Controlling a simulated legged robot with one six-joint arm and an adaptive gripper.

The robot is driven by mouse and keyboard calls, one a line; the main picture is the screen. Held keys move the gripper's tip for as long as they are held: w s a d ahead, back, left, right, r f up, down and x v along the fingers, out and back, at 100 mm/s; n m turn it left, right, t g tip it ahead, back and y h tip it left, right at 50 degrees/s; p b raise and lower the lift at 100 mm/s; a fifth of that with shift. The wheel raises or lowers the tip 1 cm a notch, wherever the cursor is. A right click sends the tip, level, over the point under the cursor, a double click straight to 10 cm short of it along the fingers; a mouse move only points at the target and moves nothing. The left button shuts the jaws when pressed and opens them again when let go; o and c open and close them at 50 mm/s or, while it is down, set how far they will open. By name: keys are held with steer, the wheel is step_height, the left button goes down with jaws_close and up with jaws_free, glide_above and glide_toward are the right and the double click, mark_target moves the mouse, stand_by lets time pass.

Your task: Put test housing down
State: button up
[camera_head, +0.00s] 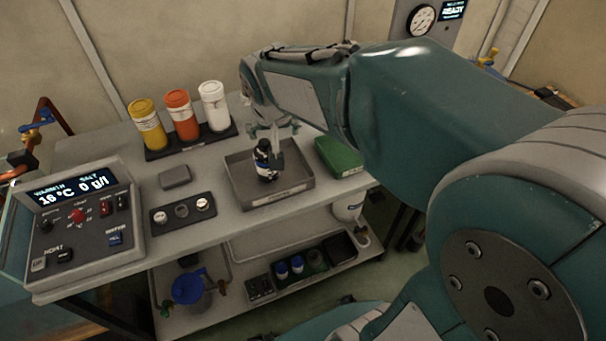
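A small dark cylinder with a blue and white band, which looks like the test housing (264,167), is upright in the shallow grey metal tray (296,186) on the bench. My gripper (271,146) points down at the housing's upper part, with a pale finger along its right side. The fingers are small and partly merged with the housing, so I cannot tell whether they grip it. I also cannot tell whether the housing's base touches the tray floor.
Yellow, orange and white jars (181,115) stand in a black rack behind left of the tray. A green box (338,156) sits close right. A grey block (174,177), a small black holder (183,211) and a control panel (84,222) are left. Bare bench separates them.

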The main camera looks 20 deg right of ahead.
steer(key=s+r+n+t+y, duration=0.1)
steer(key=s+r+n, duration=0.1)
steer(key=s, duration=1.6)
steer(key=shift+d+n, duration=0.15)
steer(key=shift+n, duration=0.25)
steer(key=shift+r, duration=0.1)
